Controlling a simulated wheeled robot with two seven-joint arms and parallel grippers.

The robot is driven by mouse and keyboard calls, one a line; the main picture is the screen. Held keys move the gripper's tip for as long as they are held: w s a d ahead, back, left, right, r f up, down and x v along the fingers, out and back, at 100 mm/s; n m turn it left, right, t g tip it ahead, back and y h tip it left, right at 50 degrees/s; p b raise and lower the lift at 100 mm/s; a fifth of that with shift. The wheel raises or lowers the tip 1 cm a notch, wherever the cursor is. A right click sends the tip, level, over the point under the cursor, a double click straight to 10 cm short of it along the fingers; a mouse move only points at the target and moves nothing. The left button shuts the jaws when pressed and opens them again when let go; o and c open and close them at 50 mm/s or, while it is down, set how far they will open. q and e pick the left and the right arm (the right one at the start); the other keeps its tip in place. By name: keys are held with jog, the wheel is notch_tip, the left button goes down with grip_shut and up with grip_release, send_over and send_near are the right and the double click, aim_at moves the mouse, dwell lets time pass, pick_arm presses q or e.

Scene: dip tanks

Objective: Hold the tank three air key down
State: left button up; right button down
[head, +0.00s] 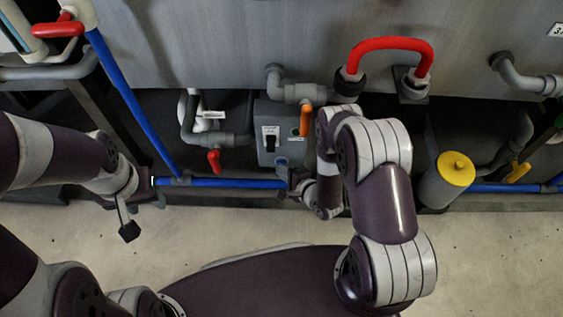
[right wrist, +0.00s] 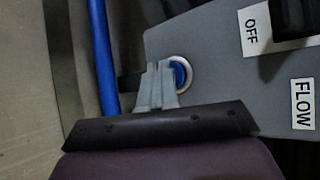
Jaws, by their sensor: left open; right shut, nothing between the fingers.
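A blue round key in a silver ring (right wrist: 181,74) sits on the grey control box (head: 268,150); in the head view the blue key (head: 282,162) is small on the box's lower front. My right gripper (right wrist: 155,84) is shut and empty, its fingertips at the key and covering part of it. Whether they press it in, I cannot tell. In the head view my right gripper (head: 291,180) is partly hidden by my wrist, just below the box. My left gripper (head: 140,207) is open and empty over the floor at the left.
The box carries a black switch (head: 270,141) with OFF and FLOW labels (right wrist: 302,103). Around it are an orange valve handle (head: 306,118), a red valve handle (head: 214,161) and a blue pipe (head: 225,183). A yellow-capped cylinder (head: 455,170) stands at the right. A red-handled loop (head: 390,45) is above.

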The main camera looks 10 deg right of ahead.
jog(key=shift+w+d, duration=0.15)
jog(key=shift+w, duration=0.3)
dwell(1.6)
jog(key=shift+s, duration=0.1)
jog(key=shift+s+a, duration=0.25)
jog(key=shift+s, duration=0.5)
